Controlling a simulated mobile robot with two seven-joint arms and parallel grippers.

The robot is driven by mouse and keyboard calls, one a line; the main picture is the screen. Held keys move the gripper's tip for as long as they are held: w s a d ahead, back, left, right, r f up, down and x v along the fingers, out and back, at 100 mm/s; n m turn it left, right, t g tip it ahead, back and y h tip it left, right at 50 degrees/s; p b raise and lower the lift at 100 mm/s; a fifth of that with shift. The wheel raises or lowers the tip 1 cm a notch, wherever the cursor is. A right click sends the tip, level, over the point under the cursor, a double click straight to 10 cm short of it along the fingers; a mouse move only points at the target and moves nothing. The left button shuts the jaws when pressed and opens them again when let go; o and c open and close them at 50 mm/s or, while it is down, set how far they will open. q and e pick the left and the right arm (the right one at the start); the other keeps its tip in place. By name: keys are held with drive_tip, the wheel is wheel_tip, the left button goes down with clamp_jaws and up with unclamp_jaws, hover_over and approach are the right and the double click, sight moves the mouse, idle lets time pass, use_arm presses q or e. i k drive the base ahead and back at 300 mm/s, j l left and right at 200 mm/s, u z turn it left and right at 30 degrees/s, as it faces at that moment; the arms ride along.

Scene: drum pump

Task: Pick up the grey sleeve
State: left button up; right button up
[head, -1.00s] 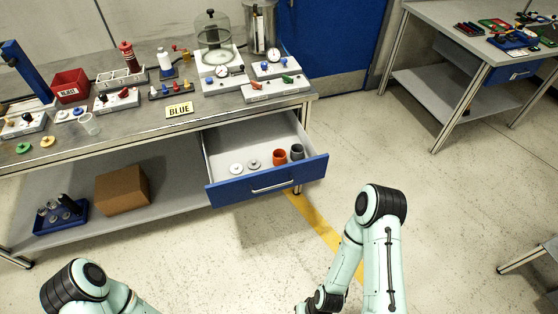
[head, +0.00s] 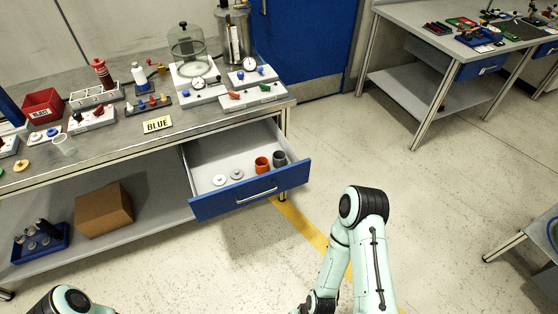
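The grey sleeve (head: 279,158) is a small dark grey cylinder standing upright in the open blue-fronted drawer (head: 251,196), at its right side. An orange sleeve (head: 262,164) stands just left of it. Two pale discs, one (head: 219,180) and another (head: 237,174), lie further left in the drawer. My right arm is in the lower middle, well in front of the drawer; its wrist is at the bottom edge and its fingertips do not show. Only a bit of my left arm shows at the lower left; its gripper is out of view.
A cardboard box (head: 104,209) and a blue tray (head: 41,243) sit on the lower shelf. The floor before the drawer is clear.

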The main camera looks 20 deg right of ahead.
sight(279, 156)
drive_tip(key=l+u, duration=0.25)
drive_tip(key=u, duration=0.2)
drive_tip(key=l+u, duration=0.55)
drive_tip(key=u, duration=0.3)
drive_tip(key=k+l+u, duration=0.1)
drive_tip(key=l, duration=0.25)
drive_tip(key=k+l+u, duration=0.15)
drive_tip(key=l, duration=0.2)
drive_tip(key=k+l+u, duration=0.1)
drive_tip(key=l, duration=0.25)
